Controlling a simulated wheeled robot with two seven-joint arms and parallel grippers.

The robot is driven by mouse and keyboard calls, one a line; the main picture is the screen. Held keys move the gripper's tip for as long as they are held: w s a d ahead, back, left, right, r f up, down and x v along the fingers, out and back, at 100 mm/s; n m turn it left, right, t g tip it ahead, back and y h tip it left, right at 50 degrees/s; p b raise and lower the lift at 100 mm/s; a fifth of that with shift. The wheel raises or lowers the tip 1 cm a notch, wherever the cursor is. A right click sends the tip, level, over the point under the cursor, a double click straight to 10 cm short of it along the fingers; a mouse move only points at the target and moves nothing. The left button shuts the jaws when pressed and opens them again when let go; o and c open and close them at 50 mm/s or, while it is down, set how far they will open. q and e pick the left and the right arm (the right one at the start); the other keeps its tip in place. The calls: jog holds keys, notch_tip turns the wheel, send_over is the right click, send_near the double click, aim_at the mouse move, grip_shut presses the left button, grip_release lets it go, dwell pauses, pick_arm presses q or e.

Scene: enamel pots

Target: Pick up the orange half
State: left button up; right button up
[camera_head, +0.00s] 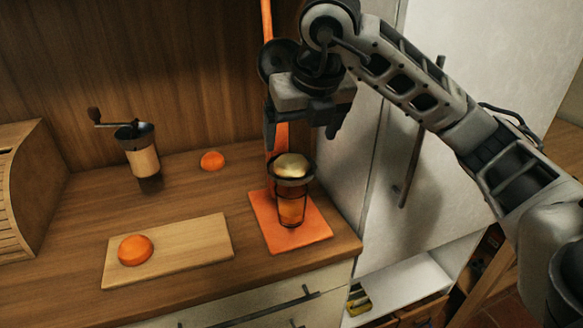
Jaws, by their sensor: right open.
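One orange half (136,250) lies on the left part of the wooden cutting board (185,252), rounded side up. A second orange half (212,160) sits on the counter behind the board. A clear glass (291,206) with a dark rim and orange contents stands on an orange mat (262,222). A pale, dome-shaped piece (292,166) rests on top of the glass; I cannot tell what it is. My right gripper (301,138) is open, fingers pointing down, just above this glass. Nothing shows between its fingers. My left gripper is out of view.
A hand grinder (139,152) with a crank stands at the back left. A slatted wooden box (28,190) is at the far left. A wooden wall (160,70) closes the back, and a pale cabinet (420,180) stands right of the counter. The front counter edge is clear.

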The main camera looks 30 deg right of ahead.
aim_at(293, 156)
jog(key=p+x, duration=0.1)
jog(key=x, duration=0.3)
jog(key=w+x, duration=0.1)
jog(key=x, duration=0.3)
jog(key=shift+r+p, duration=0.15)
jog(key=shift+p, duration=0.2)
jog(key=c, duration=1.2)
jog(key=shift+r, duration=0.1)
